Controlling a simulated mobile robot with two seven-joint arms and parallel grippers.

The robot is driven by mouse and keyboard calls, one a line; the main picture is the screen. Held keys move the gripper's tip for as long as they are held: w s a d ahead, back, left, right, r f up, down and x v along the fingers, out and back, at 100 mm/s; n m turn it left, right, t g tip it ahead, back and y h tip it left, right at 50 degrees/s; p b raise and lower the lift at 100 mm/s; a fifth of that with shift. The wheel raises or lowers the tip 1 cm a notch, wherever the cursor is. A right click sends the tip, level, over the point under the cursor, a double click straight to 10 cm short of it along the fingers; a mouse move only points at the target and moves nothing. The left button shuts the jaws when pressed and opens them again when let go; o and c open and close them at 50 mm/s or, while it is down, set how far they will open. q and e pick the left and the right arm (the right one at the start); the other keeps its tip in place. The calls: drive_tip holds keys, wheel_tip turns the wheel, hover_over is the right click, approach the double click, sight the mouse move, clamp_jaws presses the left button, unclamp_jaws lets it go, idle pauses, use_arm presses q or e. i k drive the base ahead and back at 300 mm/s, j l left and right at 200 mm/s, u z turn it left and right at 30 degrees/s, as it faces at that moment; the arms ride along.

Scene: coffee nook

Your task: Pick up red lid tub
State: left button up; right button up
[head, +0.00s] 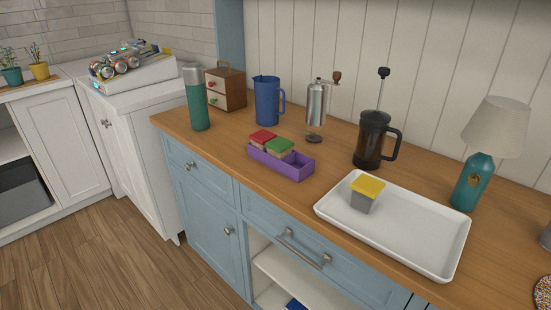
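In the head view, the tub with the red lid (262,137) stands in the left part of a purple open box (285,169) on the wooden counter. A tub with a green lid (280,146) stands beside it in the same box, to its right. The lower part of the red lid tub is mostly hidden by the box wall. A grey tub with a yellow lid (366,191) stands on a white tray (420,246) to the right. Neither of my grippers shows in this view.
Behind the box stand a blue pitcher (266,101), a steel grinder (316,105) and a dark French press (371,140). A green bottle (197,100) and a small drawer chest (226,91) are to the left. A teal lamp (473,183) stands at right. Counter between bottle and box is clear.

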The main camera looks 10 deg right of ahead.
sight(258, 139)
drive_tip(key=j+z, duration=0.1)
drive_tip(key=z, duration=0.25)
drive_tip(key=i+j+z, duration=0.1)
drive_tip(key=z, duration=0.3)
drive_tip(key=j+z, duration=0.8)
drive_tip(key=j, duration=0.35)
drive_tip(key=i+j, duration=0.05)
